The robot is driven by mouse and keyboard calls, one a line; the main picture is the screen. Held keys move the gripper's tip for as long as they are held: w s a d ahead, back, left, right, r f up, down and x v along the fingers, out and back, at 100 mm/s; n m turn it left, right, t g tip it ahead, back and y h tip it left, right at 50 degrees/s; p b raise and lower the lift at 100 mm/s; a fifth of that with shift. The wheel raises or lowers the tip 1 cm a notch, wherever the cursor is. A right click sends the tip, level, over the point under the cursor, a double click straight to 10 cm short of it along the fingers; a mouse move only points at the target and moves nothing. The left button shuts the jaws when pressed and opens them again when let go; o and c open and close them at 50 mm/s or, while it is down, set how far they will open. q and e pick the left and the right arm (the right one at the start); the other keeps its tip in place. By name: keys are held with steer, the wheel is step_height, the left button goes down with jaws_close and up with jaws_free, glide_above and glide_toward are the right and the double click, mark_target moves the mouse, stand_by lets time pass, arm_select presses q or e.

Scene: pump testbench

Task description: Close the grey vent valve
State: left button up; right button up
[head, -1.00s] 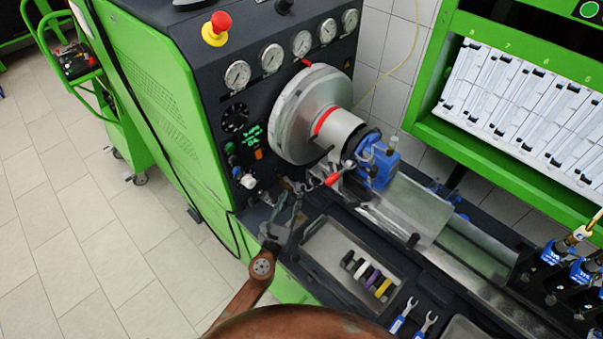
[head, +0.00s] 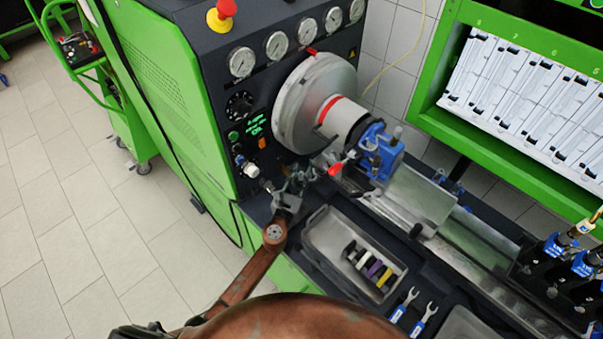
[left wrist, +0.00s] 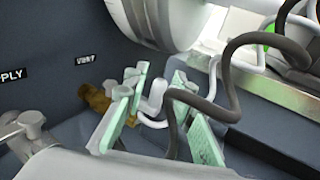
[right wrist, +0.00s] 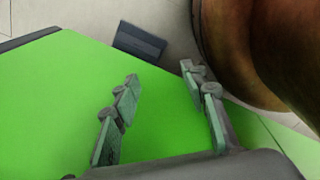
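The vent valve shows in the left wrist view as a brass body (left wrist: 95,97) below a small label that seems to read VENT. A pale grey lever (left wrist: 156,97) stands upright between the fingers of my left gripper (left wrist: 158,110), with gaps visible beside it. The gripper is open; I cannot tell whether either finger touches the lever. In the head view, my left gripper (head: 299,181) is at the front of the dark panel, and the valve is too small and covered to make out. My right gripper (right wrist: 165,110) is open and empty, over a green panel.
A pale valve handle (left wrist: 22,124) lies left in the left wrist view. A dark bent hose (left wrist: 225,75) passes close to the right finger. The large round chuck (head: 312,103) is just above the gripper. A tray (head: 322,236) with coloured pieces lies below right.

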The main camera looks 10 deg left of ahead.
arm_select(q)
steer(key=c, duration=0.5)
jaws_close()
arm_select(e)
steer(key=shift+s+a, duration=0.3)
steer(key=shift+s, duration=0.1)
steer(key=shift+f, duration=0.1)
arm_select(q)
steer(key=m+h+b, duration=0.1)
steer(key=h, duration=0.1)
steer(key=s+a+m+g+h+b, duration=0.1)
steer(key=b, duration=0.1)
steer(key=m+h+b, duration=0.1)
steer(key=h+b, duration=0.1)
steer(key=shift+s+a+f+m+g+h, duration=0.2)
steer(key=shift+a+f+m+g+h, duration=0.1)
steer(key=shift+f+m, duration=0.1)
steer(key=shift+s+a+r+m+g+h+b, duration=0.1)
steer(key=shift+s+r+m+g+h+b, duration=0.1)
steer(key=shift+r+m+g+h+b, duration=0.25)
arm_select(e)
step_height(320, 180, down, 6)
steer(key=s, duration=0.1)
steer(key=shift+s+d, duration=0.25)
arm_select(q)
steer(key=shift+f, duration=0.1)
arm_select(e)
steer(key=shift+a, duration=0.15)
